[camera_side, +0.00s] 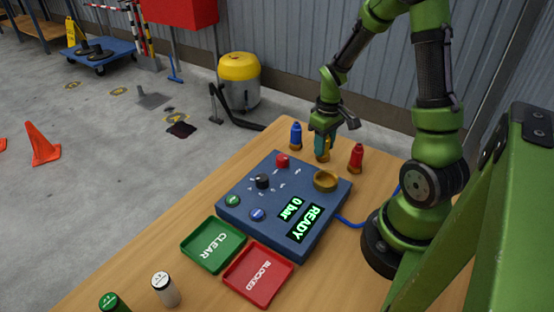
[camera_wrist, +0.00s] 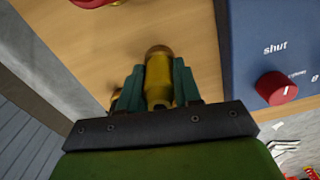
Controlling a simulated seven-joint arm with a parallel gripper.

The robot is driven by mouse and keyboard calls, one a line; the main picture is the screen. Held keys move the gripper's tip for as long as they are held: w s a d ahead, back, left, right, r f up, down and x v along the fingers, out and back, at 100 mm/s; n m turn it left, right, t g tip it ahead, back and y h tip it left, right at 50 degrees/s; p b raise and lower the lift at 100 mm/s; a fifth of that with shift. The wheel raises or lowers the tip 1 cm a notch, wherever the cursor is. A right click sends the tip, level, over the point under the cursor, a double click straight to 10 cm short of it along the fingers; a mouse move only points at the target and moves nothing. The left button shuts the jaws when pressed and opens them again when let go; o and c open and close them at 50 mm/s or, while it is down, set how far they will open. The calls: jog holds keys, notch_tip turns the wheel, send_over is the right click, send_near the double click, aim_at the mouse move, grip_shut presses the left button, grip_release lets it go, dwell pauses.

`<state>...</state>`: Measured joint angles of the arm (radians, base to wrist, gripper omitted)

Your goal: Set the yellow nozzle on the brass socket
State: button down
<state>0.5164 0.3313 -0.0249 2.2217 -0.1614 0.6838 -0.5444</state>
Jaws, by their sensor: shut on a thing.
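The yellow nozzle (camera_wrist: 159,83) is between the two teal fingers of my gripper (camera_wrist: 158,88) in the wrist view, and the fingers are shut on it. In the side view my gripper (camera_side: 323,143) is at the back edge of the table, between the blue nozzle (camera_side: 296,135) and the red nozzle (camera_side: 356,157). The yellow nozzle shows there only in part (camera_side: 323,155), low near the tabletop; I cannot tell whether it touches the table. The brass socket (camera_side: 326,181) is on the blue panel (camera_side: 262,222), in front of my gripper, with nothing on it.
The panel carries a red knob (camera_side: 282,160), a black knob (camera_side: 262,181) and a display (camera_side: 296,216) reading READY, 0 bar. A green CLEAR tray (camera_side: 213,246) and a red BLOCKED tray (camera_side: 258,277) lie in front. Two cylinders stand at the table's near left.

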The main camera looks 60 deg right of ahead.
jog(key=r, duration=1)
jog(key=shift+w+a, duration=0.25)
jog(key=shift+a, duration=0.1)
jog(key=s+a+n, duration=0.5)
jog(key=s+a, duration=0.2)
jog(key=a, duration=0.4)
jog(key=shift+s+a+f, duration=0.1)
jog(key=shift+a+f, duration=0.05)
jog(key=shift+f, duration=2.2)
jog(key=shift+r, duration=0.3)
jog(key=shift+r, duration=0.55)
jog(key=shift+f, duration=1.25)
jog(key=shift+r, duration=0.3)
jog(key=shift+r, duration=0.4)
